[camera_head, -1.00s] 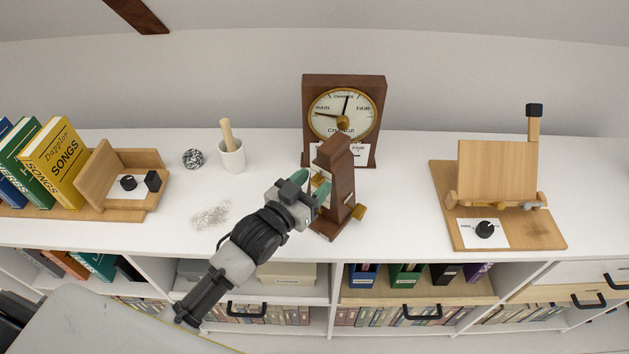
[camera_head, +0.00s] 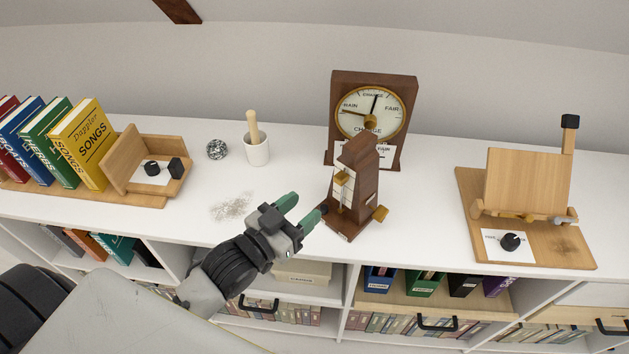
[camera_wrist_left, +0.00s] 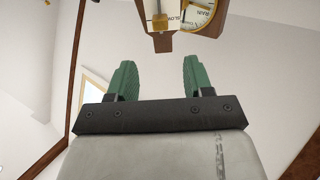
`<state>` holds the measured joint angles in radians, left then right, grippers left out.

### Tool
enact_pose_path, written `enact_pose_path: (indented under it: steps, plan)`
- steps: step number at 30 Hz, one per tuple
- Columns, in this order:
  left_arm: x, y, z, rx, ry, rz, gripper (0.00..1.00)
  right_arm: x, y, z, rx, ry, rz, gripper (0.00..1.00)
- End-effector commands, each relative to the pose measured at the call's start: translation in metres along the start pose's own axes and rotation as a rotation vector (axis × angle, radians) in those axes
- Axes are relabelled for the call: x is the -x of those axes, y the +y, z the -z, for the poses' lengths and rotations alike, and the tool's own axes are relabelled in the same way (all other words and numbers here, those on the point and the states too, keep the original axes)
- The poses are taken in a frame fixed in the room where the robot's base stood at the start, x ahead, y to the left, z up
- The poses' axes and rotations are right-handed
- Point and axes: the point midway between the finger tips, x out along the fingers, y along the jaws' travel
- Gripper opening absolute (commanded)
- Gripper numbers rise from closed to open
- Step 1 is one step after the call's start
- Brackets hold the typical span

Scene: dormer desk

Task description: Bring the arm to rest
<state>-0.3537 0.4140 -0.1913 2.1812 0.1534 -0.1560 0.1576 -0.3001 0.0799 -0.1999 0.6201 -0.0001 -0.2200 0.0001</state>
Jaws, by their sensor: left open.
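My left gripper (camera_head: 299,211) is open and empty, with green fingers, just left of the brown wooden metronome (camera_head: 361,190) and apart from it. In the left wrist view the two green fingers (camera_wrist_left: 159,82) stand wide apart with nothing between them. The metronome stands upright on the white shelf top (camera_head: 290,180), with a brass knob on its right side. Part of it also shows at the top of the left wrist view (camera_wrist_left: 156,40). My right gripper is not in view.
A barometer (camera_head: 371,115) stands behind the metronome. A white mortar with pestle (camera_head: 257,152), a speckled ball (camera_head: 216,149), a grey smudge (camera_head: 232,207) and a book rack (camera_head: 125,199) lie left. A wooden stand (camera_head: 527,185) is at right. The surface between metronome and stand is clear.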

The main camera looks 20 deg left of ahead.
Motion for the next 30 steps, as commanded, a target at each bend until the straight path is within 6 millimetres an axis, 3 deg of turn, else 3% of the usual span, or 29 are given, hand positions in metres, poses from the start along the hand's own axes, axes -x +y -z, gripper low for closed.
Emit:
enact_pose_path:
  steps: [8, 13, 21, 30]
  plan:
    - [0.002, 0.001, -0.005, 0.002, -0.037, 0.01, 0.51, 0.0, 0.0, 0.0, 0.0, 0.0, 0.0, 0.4]
    - [0.017, 0.007, -0.032, 0.008, -0.268, 0.066, 0.51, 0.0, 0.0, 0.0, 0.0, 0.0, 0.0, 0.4]
    - [0.082, 0.021, -0.081, 0.034, -0.787, 0.155, 0.51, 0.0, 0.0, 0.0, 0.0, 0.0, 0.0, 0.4]
    - [0.145, 0.035, -0.097, 0.078, -1.142, 0.187, 0.51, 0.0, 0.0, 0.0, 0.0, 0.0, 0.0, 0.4]
